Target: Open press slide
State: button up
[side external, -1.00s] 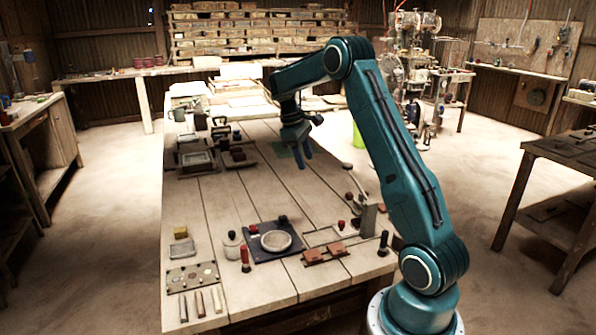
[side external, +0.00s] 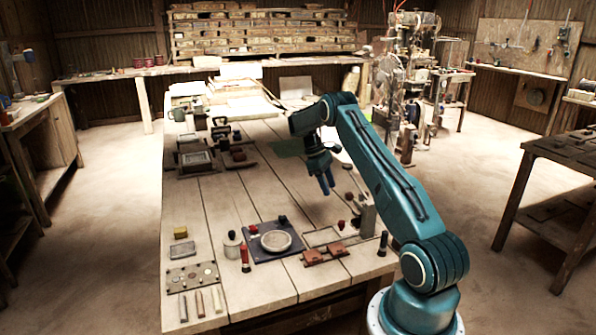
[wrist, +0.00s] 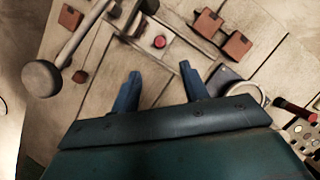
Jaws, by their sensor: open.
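The press stands at the right side of the table, with its grey upright (side external: 368,217) and a long lever. In the wrist view the lever (wrist: 82,36) ends in a round knob (wrist: 42,78) at the left. The flat press slide (side external: 318,238) lies beside the upright. A red knob (side external: 341,225) is at the slide's press end, and it also shows in the wrist view (wrist: 159,41). My gripper (side external: 327,187) is open and empty above the table, behind the press. In the wrist view, the red knob appears just beyond the gap between my fingertips (wrist: 160,75), apart from them.
Two reddish-brown blocks (side external: 313,257) lie in front of the slide. A round pale dish on a dark plate (side external: 262,254) is to its left. A black-handled tool (side external: 383,243) stands near the right edge.

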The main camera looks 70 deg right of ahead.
aim_at(342, 222)
jog(key=shift+f, duration=0.1)
jog(key=x, duration=1.3)
jog(key=shift+f, duration=0.25)
grip_shut()
